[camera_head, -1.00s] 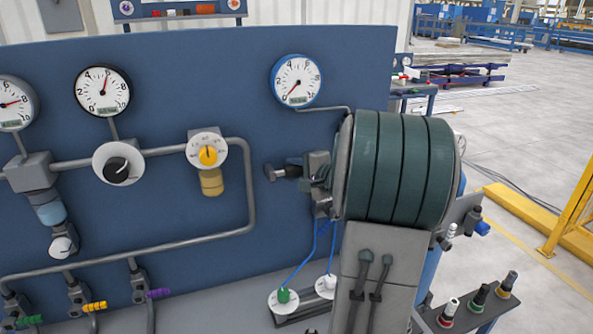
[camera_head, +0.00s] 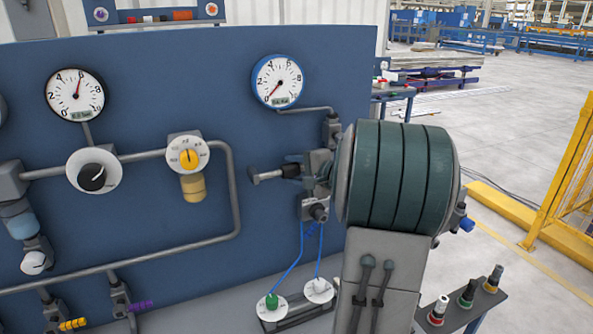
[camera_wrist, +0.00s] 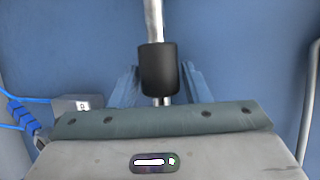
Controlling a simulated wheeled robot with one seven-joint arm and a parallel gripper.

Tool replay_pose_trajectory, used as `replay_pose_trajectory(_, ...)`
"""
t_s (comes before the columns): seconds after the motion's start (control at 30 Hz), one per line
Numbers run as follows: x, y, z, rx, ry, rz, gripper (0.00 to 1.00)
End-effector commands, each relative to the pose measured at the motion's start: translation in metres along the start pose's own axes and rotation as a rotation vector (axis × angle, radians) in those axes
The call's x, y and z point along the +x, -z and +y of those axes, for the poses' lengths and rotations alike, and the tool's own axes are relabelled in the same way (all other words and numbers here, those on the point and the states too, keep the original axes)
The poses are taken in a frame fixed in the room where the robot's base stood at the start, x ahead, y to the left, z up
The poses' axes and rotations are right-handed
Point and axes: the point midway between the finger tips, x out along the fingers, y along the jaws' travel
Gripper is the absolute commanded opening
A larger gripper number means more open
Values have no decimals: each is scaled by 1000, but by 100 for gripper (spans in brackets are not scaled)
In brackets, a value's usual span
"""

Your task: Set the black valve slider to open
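The black valve slider (camera_wrist: 158,70) is a short black sleeve around a grey rod in the wrist view. It also shows in the head view (camera_head: 291,171), on the pipe fitting left of my green-banded arm. My gripper (camera_wrist: 160,76) has its blue-grey fingers apart, one on each side of the slider, with visible gaps. No contact shows. In the head view my arm hides most of the gripper.
The blue panel (camera_head: 130,225) stands close behind the slider. A blue-rimmed gauge (camera_head: 278,81), a yellow regulator (camera_head: 188,158) and a black knob (camera_head: 92,177) are on it. Blue hoses (camera_head: 290,272) run below the fitting to a green and a white knob.

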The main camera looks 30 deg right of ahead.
Motion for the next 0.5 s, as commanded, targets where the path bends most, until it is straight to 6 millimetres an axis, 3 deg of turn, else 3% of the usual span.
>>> replay_pose_trajectory(0.13, -4, -1, 0, -1, 1, -2, 42)
replay_pose_trajectory(0.27, -21, -1, 2, -3, 1, 0, 42)
replay_pose_trajectory(0.5, -77, 1, 2, -3, 2, 4, 42)
